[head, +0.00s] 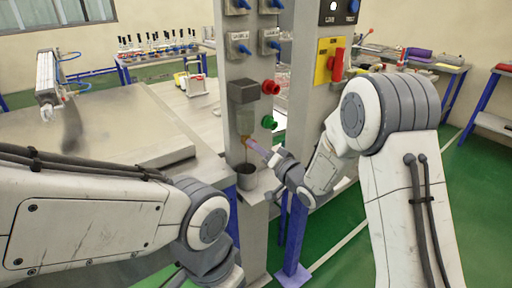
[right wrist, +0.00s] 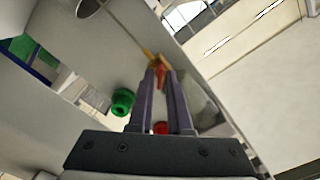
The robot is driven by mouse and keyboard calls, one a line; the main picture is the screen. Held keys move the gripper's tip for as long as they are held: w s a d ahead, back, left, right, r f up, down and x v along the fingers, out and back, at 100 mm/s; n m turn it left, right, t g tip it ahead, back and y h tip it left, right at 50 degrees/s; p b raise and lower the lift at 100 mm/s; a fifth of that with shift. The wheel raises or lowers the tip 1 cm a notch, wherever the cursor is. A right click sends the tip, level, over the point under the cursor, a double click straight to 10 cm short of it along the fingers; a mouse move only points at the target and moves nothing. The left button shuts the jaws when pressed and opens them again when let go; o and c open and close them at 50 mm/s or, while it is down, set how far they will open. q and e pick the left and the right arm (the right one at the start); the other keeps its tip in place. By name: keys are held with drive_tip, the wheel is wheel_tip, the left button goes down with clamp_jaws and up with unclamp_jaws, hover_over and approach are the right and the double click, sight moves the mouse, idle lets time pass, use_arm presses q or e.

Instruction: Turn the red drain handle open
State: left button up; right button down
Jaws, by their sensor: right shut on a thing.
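The red drain handle (right wrist: 161,75) shows between my right fingertips in the right wrist view, close to a brass-coloured fitting (right wrist: 152,58). My right gripper (head: 249,143) is shut on the handle, its purple-grey fingers reaching in from the right below the grey filter unit (head: 243,92) and its bowl (head: 245,121) on the column. The handle is mostly hidden by the fingertips in the head view, so its exact angle is unclear. My left arm crosses the lower left of the head view; its gripper is out of view.
A dark cup (head: 246,177) sits on a bracket below the drain. A red knob (head: 270,87) and a green knob (head: 268,122) stick out of the column's side. A red rotary switch (head: 336,66) is on a yellow plate. A metal table (head: 100,115) lies left.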

drive_tip(key=c, duration=1)
unclamp_jaws()
drive_tip(key=b+v, duration=0.1)
drive_tip(key=v, duration=0.9)
drive_tip(key=shift+s+d, duration=0.15)
drive_tip(key=shift+s, duration=0.05)
drive_tip(key=s+r+n+g+h+p, duration=0.1)
drive_tip(key=s+n+g+h+p, duration=0.3)
drive_tip(key=s, duration=1.1)
drive_tip(key=s+a+r+n+g+h+p, duration=0.1)
drive_tip(key=s+n+g+h+p, duration=0.3)
drive_tip(key=s+g, duration=0.6)
drive_tip(key=s+n+h, duration=0.1)
drive_tip(key=s, duration=0.5)
drive_tip(key=shift+s+a+r+g+h, duration=0.15)
drive_tip(key=shift+a+r+g+h, duration=0.05)
drive_tip(key=shift+a+g+h, duration=0.15)
